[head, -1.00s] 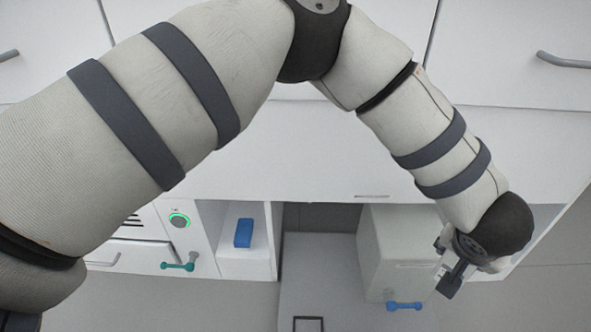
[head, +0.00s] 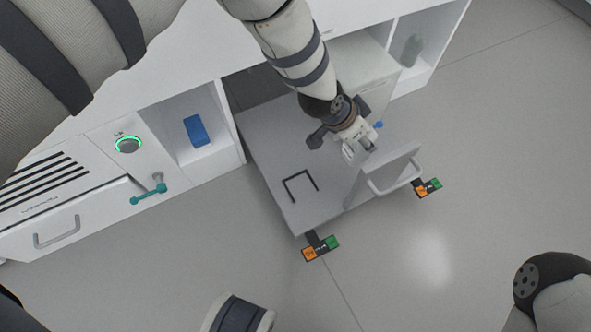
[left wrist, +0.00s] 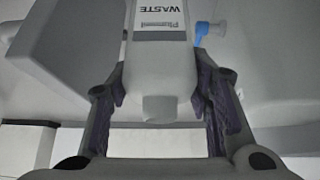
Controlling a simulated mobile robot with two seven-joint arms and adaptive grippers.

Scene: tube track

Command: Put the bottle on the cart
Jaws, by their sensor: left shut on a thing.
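The bottle (left wrist: 160,65) is pale, with a label reading WASTE, and sits between the fingers of my left gripper (left wrist: 163,100) in the left wrist view. In the head view my left gripper (head: 358,148) is over the right part of the cart, beside the grey box. The bottle is hard to make out there, and I cannot tell whether it touches anything below. The cart (head: 265,150) is a flat grey platform with a black square outline (head: 300,186) and an upright handle (head: 393,172). My right gripper is out of view.
A grey box (head: 372,68) with a blue tap (head: 379,125) stands behind my gripper. A greyish bottle (head: 412,50) stands in the right cabinet bay, and a blue block (head: 196,131) in the left bay. Floor in front is mostly clear.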

